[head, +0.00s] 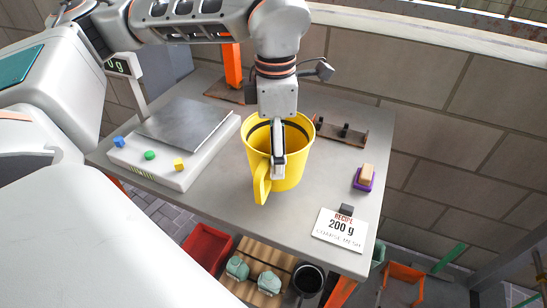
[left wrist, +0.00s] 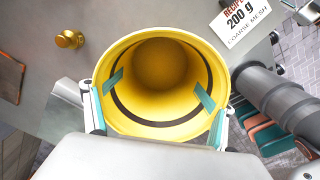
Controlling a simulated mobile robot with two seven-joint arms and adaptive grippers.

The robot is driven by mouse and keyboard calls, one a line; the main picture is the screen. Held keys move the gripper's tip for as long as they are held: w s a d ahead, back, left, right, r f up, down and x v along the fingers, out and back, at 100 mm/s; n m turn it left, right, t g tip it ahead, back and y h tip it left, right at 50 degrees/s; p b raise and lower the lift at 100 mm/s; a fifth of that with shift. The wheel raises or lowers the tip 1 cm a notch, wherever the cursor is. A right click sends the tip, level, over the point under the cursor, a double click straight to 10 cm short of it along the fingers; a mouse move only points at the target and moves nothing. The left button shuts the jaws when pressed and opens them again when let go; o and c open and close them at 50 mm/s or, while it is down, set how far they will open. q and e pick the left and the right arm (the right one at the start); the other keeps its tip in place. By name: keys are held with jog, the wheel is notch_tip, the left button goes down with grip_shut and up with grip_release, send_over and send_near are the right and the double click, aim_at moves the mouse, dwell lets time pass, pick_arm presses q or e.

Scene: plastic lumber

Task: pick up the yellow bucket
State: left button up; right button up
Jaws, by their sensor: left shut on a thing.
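The yellow bucket (head: 295,170), with a dark band inside and a loop handle at the front, is upright at the middle of the grey table (head: 215,205). My left gripper (head: 279,165) comes down from above and is shut on the bucket. In the left wrist view I look into the empty bucket (left wrist: 160,65), with a gripper finger at either side of its rim. The bucket's underside is hidden, so I cannot tell whether it touches the table.
A white scale (head: 160,170) with a metal plate and coloured buttons stands left of the bucket. A block wall (head: 450,110) closes off the back.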

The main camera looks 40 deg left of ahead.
pick_arm(q)
notch_tip(320, 180, up, 16)
jog(key=p, duration=0.2)
jog(key=shift+p, duration=0.4)
